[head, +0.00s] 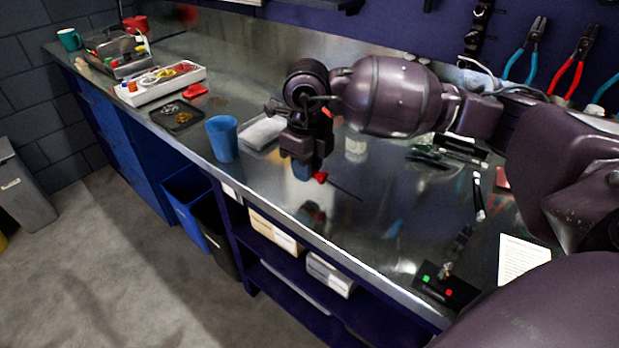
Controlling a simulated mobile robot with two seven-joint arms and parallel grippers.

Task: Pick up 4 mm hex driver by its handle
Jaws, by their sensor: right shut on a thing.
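The 4 mm hex driver (321,177) shows a red part at my right gripper's tips, with a thin dark shaft pointing down and to the right. My right gripper (304,168) points down over the front part of the steel bench and is shut on the driver's handle. The fingers hide most of the handle. A bit of blue shows between the fingertips, and I cannot tell what it belongs to. The driver is close above the bench top, and I cannot tell whether its shaft touches it. My left gripper is not in view.
A blue cup (222,138) stands left of the gripper, with a pale packet (262,132) behind. A dark tray (177,117) and a white parts tray (160,84) lie farther left. A black plate (446,290) and white paper (522,258) lie front right. The bench (280,200) is clear near its front edge.

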